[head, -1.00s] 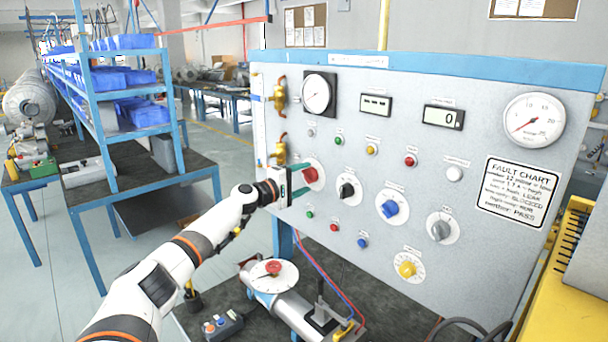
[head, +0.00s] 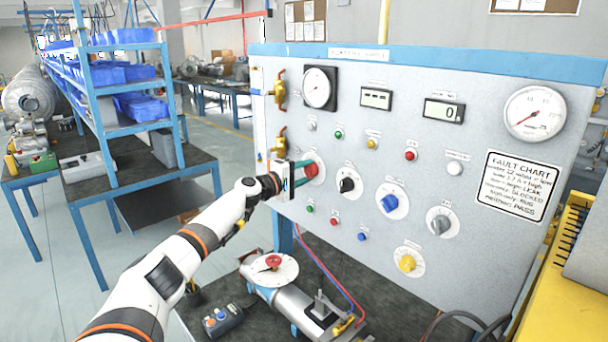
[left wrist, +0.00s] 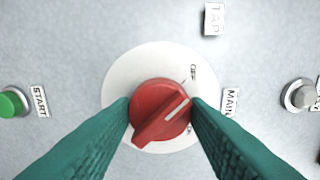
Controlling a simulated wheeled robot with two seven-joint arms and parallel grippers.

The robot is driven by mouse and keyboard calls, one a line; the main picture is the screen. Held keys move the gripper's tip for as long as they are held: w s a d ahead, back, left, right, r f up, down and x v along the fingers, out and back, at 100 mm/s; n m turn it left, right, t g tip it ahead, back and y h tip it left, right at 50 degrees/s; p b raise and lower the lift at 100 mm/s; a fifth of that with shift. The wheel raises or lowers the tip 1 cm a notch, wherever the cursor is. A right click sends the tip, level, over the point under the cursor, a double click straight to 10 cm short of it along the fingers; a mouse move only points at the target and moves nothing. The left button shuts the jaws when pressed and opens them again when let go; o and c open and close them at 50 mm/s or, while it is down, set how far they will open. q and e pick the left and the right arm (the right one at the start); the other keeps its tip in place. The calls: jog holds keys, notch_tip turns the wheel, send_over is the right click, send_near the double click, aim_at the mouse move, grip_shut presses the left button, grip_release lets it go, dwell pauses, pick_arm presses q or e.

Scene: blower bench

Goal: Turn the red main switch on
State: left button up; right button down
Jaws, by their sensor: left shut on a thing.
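The red main switch (head: 312,170) is a rotary knob on a white round dial on the grey panel. In the left wrist view the red knob (left wrist: 160,110) has a white pointer line slanting to the upper right, towards the side of the "OFF" mark. A second mark at the lower right of the dial is partly hidden. My left gripper (head: 305,172) reaches in from the left at the panel. Its green fingers (left wrist: 160,112) are shut on the knob, one on each side. My right gripper is in neither view.
A black knob (head: 347,185), a blue knob (head: 389,202) and a grey knob (head: 440,224) sit to the right on the panel. Brass valves (head: 279,143) stand at its left edge. A green START button (left wrist: 12,103) is left of the switch.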

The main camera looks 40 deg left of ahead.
pick_arm(q)
jog(key=m+b, duration=1.7)
jog(key=b, duration=0.1)
jog(key=shift+f, duration=0.15)
jog(key=shift+m+b, duration=0.3)
jog(key=shift+m, duration=0.2)
jog(key=o, duration=1)
jog(key=shift+c, duration=0.2)
